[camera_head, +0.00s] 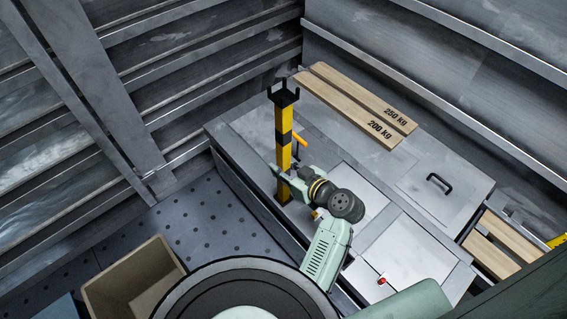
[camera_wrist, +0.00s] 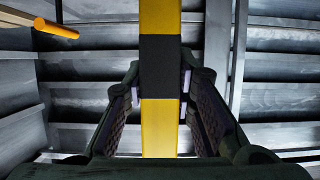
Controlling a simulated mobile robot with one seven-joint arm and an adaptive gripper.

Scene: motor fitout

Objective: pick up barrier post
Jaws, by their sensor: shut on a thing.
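The barrier post (camera_head: 284,138) is a yellow and black banded square post with a dark forked top. In the wrist view the post (camera_wrist: 160,62) runs vertically between the two padded fingers of my gripper (camera_wrist: 160,110).
A grey cabinet (camera_head: 428,205) with a black handle carries wooden boards (camera_head: 345,99) marked 250 kg and 200 kg. An orange peg (camera_head: 300,139) is close to the post and also shows in the wrist view (camera_wrist: 59,30). A tan open bin (camera_head: 133,281) stands on the perforated floor.

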